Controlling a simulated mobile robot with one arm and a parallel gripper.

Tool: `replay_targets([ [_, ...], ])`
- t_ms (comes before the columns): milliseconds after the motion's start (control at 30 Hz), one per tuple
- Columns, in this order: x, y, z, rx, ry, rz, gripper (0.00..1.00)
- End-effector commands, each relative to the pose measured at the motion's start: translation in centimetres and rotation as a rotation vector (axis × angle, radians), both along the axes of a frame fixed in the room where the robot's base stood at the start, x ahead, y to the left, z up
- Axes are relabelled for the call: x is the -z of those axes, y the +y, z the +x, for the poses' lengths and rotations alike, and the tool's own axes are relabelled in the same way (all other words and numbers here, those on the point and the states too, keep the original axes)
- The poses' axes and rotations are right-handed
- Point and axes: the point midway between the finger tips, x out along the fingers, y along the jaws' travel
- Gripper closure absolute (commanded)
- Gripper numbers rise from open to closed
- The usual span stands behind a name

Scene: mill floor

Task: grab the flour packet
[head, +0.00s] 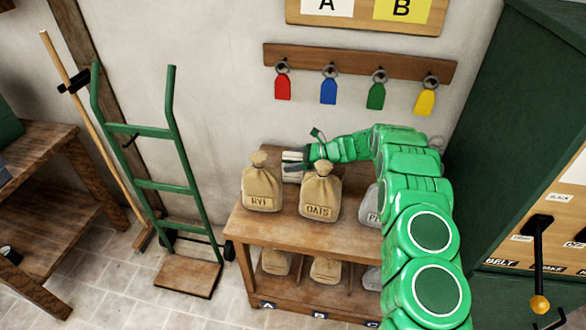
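My green arm reaches in from the right over the shelf. My gripper (294,166) is at its end, low behind and between the rye sack (262,188) and the oats sack (320,195). Pale and dark parts show there. I cannot tell whether the pale part is a packet or the gripper's own fingers, nor whether the fingers are open. No packet marked as flour can be read. Both tan sacks stand upright on the top board. A grey sack (370,207), its label starting with P, is partly hidden by my arm.
The wooden shelf (262,234) has more sacks on its lower board. Red, blue, green and yellow tags hang on a wall rack (355,62) above. A green hand truck (160,185) stands left. A dark green cabinet (500,125) with levers stands right.

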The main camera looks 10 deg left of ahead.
Motion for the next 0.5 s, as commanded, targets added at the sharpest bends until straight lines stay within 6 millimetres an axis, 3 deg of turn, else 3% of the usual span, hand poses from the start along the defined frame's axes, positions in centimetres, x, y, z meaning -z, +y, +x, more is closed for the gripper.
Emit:
replay_targets([
  [33, 0.0, 0.0, 0.0, 0.0, 0.0, 0.0, 0.33],
  [400, -0.01, -0.02, 0.01, 0.0, 0.0, 0.0, 0.88],
  [500, -0.01, -0.02, 0.0, 0.0, 0.0, 0.0, 0.88],
])
